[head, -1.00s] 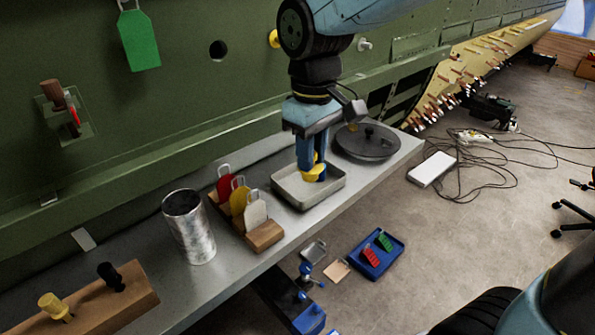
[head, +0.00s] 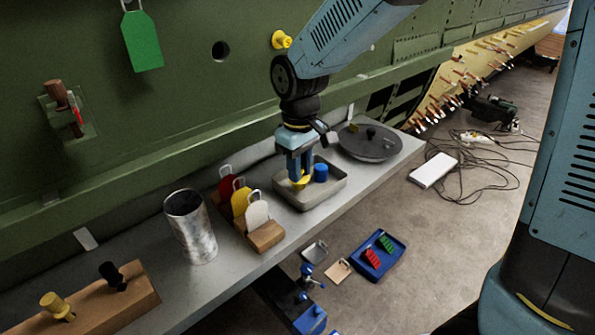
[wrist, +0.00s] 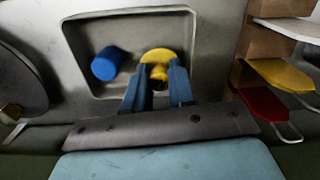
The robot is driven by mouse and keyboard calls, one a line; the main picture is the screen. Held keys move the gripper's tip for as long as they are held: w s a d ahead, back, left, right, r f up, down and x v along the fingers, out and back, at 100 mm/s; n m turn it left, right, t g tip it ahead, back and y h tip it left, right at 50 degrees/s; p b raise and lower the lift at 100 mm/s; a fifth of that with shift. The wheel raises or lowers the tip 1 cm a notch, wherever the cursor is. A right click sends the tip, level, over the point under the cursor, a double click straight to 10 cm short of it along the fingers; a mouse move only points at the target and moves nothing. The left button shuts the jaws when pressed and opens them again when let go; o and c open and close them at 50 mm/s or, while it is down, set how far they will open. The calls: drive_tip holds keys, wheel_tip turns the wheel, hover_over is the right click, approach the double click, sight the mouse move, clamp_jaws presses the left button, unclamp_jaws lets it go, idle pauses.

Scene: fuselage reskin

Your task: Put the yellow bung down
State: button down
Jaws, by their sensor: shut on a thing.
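The yellow bung is in my gripper (head: 301,177), over the left part of a shallow metal tray (head: 335,190) on the bench. In the wrist view the yellow bung (wrist: 156,58) sits between the two blue fingers, with its wide end pointing away. My gripper (wrist: 158,82) is shut on it. I cannot tell whether the bung touches the tray floor. A blue bung (head: 320,172) is in the tray beside it; it also shows in the wrist view (wrist: 106,63).
Left of the tray is a wooden rack (head: 266,236) with red, yellow and white tags, then a metal can (head: 191,228). A round dark lid (head: 370,145) lies to the right. Another yellow bung (head: 281,40) is in the green wall. A wooden block (head: 130,292) holds yellow and black pieces.

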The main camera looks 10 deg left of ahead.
drive_tip(key=shift+f, duration=0.65)
drive_tip(key=c, duration=0.9)
unclamp_jaws()
drive_tip(key=shift+f, duration=0.1)
drive_tip(key=shift+c, duration=0.2)
wheel_tip(320, 180, up, 12)
drive_tip(key=s+d+r+m+t, duration=0.1)
drive_tip(key=d+r+m, duration=0.2)
drive_tip(key=d, duration=0.6)
drive_tip(key=s+d+r+m+t, duration=0.1)
drive_tip(key=d+r+m+t, duration=0.1)
drive_tip(key=d, duration=0.6)
drive_tip(key=s+d+m+t, duration=0.2)
drive_tip(key=s+d+m, duration=0.4)
drive_tip(key=s+d, duration=0.3)
drive_tip(key=d, duration=0.4)
drive_tip(key=shift+d+t, duration=0.15)
drive_tip(key=shift+t, duration=0.15)
